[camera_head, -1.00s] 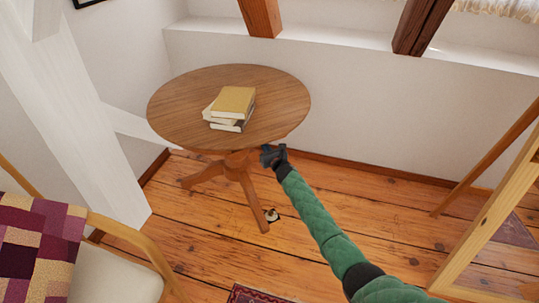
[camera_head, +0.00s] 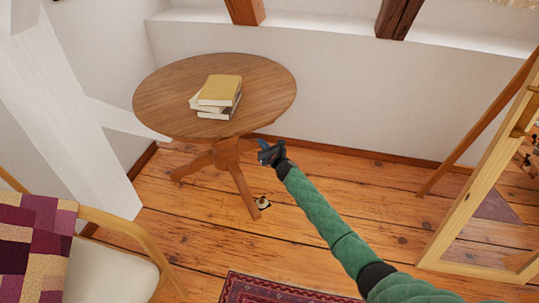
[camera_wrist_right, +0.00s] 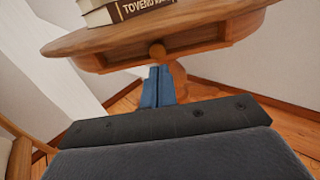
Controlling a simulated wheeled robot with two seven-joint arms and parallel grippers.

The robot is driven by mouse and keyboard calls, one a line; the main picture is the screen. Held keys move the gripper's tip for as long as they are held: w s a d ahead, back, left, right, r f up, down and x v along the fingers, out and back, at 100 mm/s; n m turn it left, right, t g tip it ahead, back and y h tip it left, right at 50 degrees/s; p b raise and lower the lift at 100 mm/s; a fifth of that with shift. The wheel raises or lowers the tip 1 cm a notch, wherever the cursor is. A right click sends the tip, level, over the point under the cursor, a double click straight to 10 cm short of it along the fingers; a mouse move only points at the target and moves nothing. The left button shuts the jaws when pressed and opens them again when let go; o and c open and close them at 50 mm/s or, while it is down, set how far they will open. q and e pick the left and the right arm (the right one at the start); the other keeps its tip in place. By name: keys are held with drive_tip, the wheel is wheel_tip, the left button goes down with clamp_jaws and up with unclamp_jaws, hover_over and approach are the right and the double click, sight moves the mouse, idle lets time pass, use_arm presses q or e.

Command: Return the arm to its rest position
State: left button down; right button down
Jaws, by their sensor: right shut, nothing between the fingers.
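My right gripper (camera_head: 266,152) is at the end of the green-sleeved right arm, just off the near right edge of the round wooden table (camera_head: 165,98). A stack of books (camera_head: 220,90) lies on the tabletop, apart from the gripper. My left gripper is not in view.
A chair with a patchwork cover (camera_head: 38,235) stands at lower left. A wooden frame (camera_head: 480,190) stands at right. A small object (camera_head: 262,203) lies on the floor by the table leg. A patterned rug (camera_head: 265,290) is at the bottom. Plank floor is open between.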

drive_tip(key=s+d+r+m+h, duration=0.1)
drive_tip(key=s+d+m+h, duration=0.3)
drive_tip(key=m, duration=0.5)
drive_tip(key=s+d+r+m+h, duration=0.1)
drive_tip(key=d+m+h, duration=0.35)
drive_tip(key=m, duration=0.45)
drive_tip(key=s+d+r+m+g+h, duration=0.1)
drive_tip(key=s+r+m+g, duration=0.4)
drive_tip(key=s+r+m, duration=0.7)
drive_tip(key=s+f+m+g+y, duration=0.2)
drive_tip(key=s+f+m+g, duration=0.15)
drive_tip(key=s, duration=1.15)
drive_tip(key=s+f+m+g+y, duration=0.1)
drive_tip(key=s+f+m+g, duration=0.3)
drive_tip(key=s, duration=1.1)
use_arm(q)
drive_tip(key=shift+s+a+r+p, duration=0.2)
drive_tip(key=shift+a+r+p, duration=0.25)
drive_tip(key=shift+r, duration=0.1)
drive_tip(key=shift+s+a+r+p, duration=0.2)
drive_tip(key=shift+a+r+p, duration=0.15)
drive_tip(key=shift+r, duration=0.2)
use_arm(e)
drive_tip(key=s+f, duration=0.4)
drive_tip(key=s, duration=0.6)
drive_tip(key=s+f+m+g, duration=0.1)
drive_tip(key=s+f, duration=0.3)
drive_tip(key=s, duration=0.6)
drive_tip(key=shift+d, duration=0.3)
